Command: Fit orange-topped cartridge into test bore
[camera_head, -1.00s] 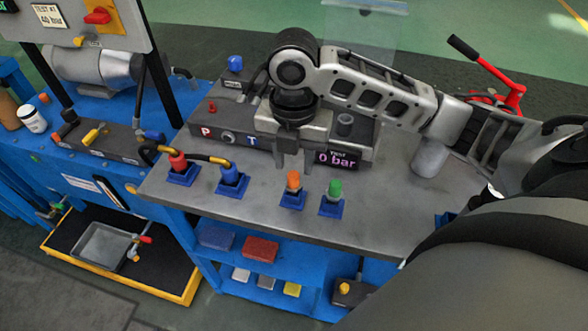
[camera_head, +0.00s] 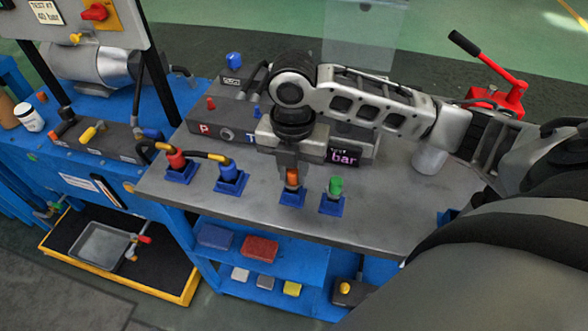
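The orange-topped cartridge (camera_head: 292,180) stands upright in a blue holder (camera_head: 291,198) on the grey bench. My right gripper (camera_head: 291,170) points down over it, with its fingers at the orange top. I cannot tell whether the fingers are closed on it. The test block (camera_head: 229,135), marked P and T with a "bar" display (camera_head: 345,157), stands behind the gripper. The gripper and arm hide much of the block's top, and the test bore does not show clearly. My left gripper is not in view.
A green-topped cartridge (camera_head: 335,187) stands in a holder just right of the orange one. A red-handled pump (camera_head: 507,95) is at the back right. The bench front (camera_head: 400,225) is clear.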

